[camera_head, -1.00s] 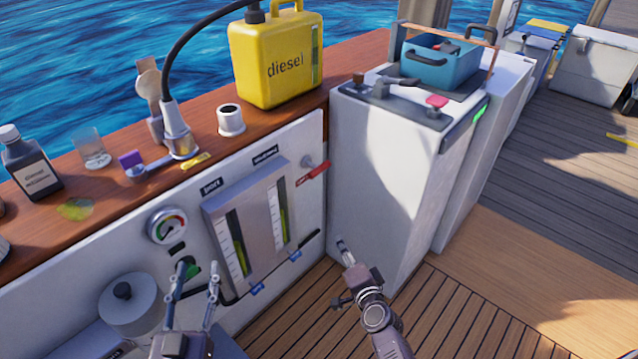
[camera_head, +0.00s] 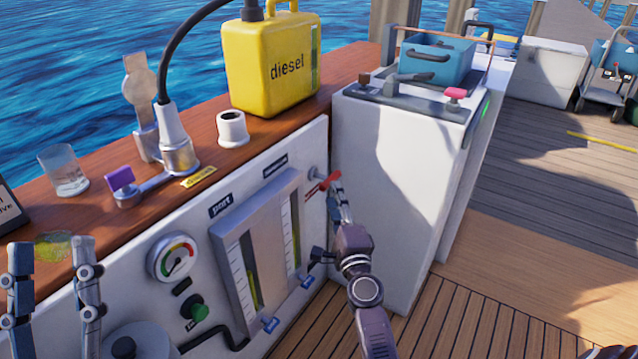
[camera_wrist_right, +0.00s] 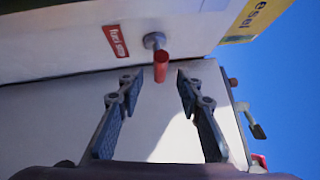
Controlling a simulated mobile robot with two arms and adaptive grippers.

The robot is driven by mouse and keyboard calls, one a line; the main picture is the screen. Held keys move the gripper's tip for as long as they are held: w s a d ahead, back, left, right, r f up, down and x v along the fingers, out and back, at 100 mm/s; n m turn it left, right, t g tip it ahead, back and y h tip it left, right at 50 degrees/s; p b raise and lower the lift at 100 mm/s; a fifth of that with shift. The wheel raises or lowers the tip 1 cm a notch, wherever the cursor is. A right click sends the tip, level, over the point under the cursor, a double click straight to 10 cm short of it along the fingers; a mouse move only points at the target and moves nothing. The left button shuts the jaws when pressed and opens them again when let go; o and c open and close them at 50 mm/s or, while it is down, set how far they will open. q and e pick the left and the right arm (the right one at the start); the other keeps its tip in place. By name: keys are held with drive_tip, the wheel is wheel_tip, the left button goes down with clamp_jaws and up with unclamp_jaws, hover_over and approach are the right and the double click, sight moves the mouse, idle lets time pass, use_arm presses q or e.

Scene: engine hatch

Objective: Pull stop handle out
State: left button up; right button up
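The stop handle is a red cylinder on a round grey mount, standing out from the white panel beside a red label. In the right wrist view the red handle (camera_wrist_right: 161,66) points toward me, between the fingertips of my right gripper (camera_wrist_right: 160,82). Those fingers are open, with a gap on each side of it. In the head view the handle (camera_head: 331,178) is at the panel's right end, with my right gripper (camera_head: 340,192) right at it, partly covering that spot. My left gripper (camera_head: 52,245) is open and empty at the lower left, away from the handle.
A white cabinet (camera_head: 385,150) stands close to the right of my right gripper. The panel carries a gauge (camera_head: 173,258), a green knob (camera_head: 198,311) and sight glasses (camera_head: 262,248). A yellow diesel can (camera_head: 270,65) stands on the wooden ledge above.

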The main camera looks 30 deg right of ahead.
sight(330, 179)
drive_tip(key=x, duration=0.5)
drive_tip(key=shift+w+d, duration=0.2)
drive_tip(key=shift+w, duration=0.1)
use_arm(q)
drive_tip(key=shift+s+r+t+h, duration=0.4)
drive_tip(key=shift+s+r+t, duration=0.25)
drive_tip(key=shift+s, duration=0.2)
use_arm(e)
drive_tip(key=shift+w+d+r, duration=0.1)
drive_tip(key=shift+w+d, duration=0.05)
drive_tip(key=shift+w, duration=0.4)
drive_tip(key=shift+c, duration=0.3)
clamp_jaws()
